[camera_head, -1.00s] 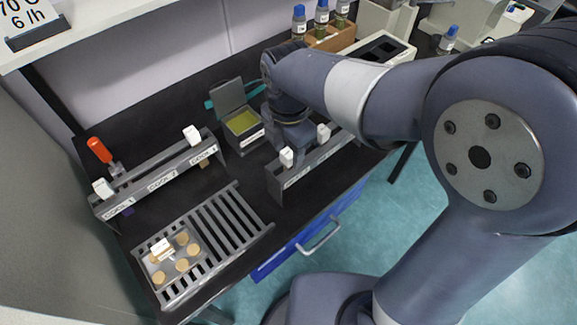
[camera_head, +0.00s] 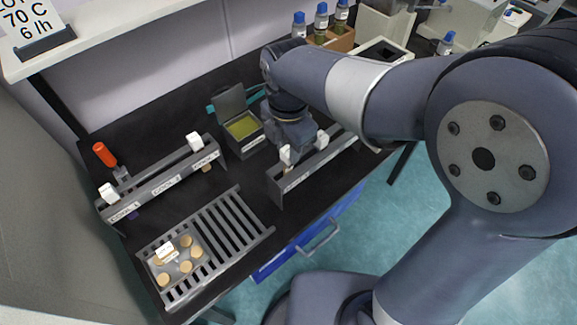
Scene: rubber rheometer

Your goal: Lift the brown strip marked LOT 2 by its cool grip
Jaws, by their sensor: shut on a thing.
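My gripper (camera_head: 284,148) is at the left part of the right-hand grey rack (camera_head: 300,172), its fingers largely hidden by its own body. It is shut on a white grip block (camera_head: 285,155), which sits slightly above the rack's top edge. The strip under this block is mostly hidden by the rack's front plate, and I cannot read a LOT mark on it. A second white grip block (camera_head: 322,138) stays in the same rack to the right, apart from my gripper.
The left grey rack (camera_head: 160,184) has two white blocks and an orange-red handled tool (camera_head: 104,154) behind it. An open box with yellow-green contents (camera_head: 242,127) stands between the racks. A slatted grate (camera_head: 232,222) carries a tray with tan discs. Bottles (camera_head: 321,18) stand behind.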

